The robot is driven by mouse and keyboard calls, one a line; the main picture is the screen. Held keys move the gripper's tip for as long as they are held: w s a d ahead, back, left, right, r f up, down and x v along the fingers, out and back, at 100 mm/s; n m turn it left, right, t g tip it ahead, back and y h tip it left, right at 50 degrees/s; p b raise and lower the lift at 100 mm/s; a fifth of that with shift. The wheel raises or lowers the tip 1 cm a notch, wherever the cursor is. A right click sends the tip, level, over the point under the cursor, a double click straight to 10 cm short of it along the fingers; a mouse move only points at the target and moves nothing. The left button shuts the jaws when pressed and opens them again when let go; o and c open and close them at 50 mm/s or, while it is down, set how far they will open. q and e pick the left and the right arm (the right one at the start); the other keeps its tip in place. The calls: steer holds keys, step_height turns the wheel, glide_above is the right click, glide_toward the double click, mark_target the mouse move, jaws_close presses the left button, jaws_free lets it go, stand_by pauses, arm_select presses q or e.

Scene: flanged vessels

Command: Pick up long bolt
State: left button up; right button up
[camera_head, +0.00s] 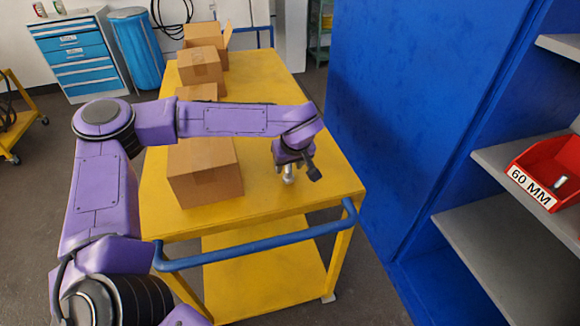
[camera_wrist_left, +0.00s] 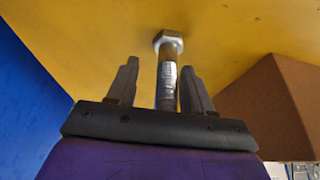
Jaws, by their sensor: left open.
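The long bolt (camera_head: 289,175) stands on the yellow cart top, below my left gripper (camera_head: 296,170) in the head view. In the left wrist view the bolt (camera_wrist_left: 167,75) is silver, with its hex head against the yellow surface and its threaded shank pointing toward the gripper. My left gripper (camera_wrist_left: 160,85) is open, with one finger on each side of the shank. There is a gap at the left finger; the right finger is closer to the shank. The lower end of the shank is hidden by the gripper body. My right gripper is not in view.
The yellow cart (camera_head: 265,205) has a blue handle (camera_head: 262,246) at its near edge. A cardboard box (camera_head: 205,172) stands left of the bolt, with more boxes behind. A blue cabinet (camera_head: 400,110) stands to the right, with a red bin (camera_head: 540,170) labelled 60 MM on its shelf.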

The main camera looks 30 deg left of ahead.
arm_select(q)
steer(key=shift+a+f, duration=0.15)
steer(key=shift+s+r, duration=0.25)
steer(key=shift+s, duration=0.15)
steer(key=shift+c, duration=0.7)
jaws_close()
steer(key=shift+w, duration=0.15)
